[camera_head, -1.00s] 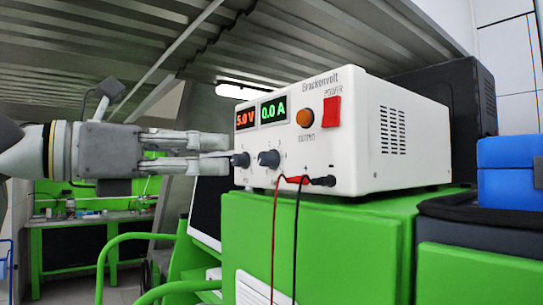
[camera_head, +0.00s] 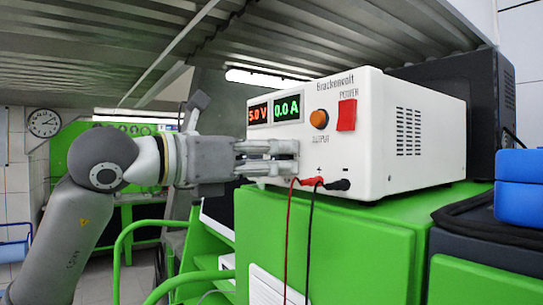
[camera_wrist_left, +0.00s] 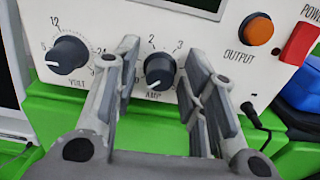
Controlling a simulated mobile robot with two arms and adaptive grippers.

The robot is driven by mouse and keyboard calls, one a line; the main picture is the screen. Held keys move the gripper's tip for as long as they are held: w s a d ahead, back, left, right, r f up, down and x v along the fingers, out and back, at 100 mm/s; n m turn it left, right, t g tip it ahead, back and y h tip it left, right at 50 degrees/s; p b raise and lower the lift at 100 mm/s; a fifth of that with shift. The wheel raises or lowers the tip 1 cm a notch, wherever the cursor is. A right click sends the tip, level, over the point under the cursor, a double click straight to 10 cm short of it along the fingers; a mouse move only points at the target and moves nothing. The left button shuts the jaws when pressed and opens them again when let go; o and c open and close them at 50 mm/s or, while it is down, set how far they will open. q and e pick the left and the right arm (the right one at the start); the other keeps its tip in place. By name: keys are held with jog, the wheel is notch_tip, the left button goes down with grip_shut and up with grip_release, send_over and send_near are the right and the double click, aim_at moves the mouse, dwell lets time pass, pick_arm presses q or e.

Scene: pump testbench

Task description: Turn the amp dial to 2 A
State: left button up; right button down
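The white power supply (camera_head: 400,150) stands on a green cabinet, its displays reading 5.0 V and 0.0 A. In the left wrist view the dark amp dial (camera_wrist_left: 159,70) sits between the two fingers of my left gripper (camera_wrist_left: 160,72), with a gap on each side. The fingers are open and straddle the dial, and they do not seem to touch it. The volt dial (camera_wrist_left: 67,55) is left of the left finger. In the head view my left gripper (camera_head: 290,158) is at the front panel and hides both dials. My right gripper is not in view.
The orange output button (camera_head: 319,119) and red power switch (camera_head: 347,115) are above and right of the gripper. Red (camera_head: 288,240) and black (camera_head: 308,245) leads hang from the panel's lower edge. A blue case (camera_head: 520,190) lies at the right.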

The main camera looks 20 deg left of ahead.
pick_arm(q)
jog(key=shift+s, duration=0.1)
jog(key=c, duration=0.5)
grip_shut()
jog(key=shift+a, duration=0.1)
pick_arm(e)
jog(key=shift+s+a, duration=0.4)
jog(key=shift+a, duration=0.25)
pick_arm(q)
jog(key=shift+m, duration=0.3)
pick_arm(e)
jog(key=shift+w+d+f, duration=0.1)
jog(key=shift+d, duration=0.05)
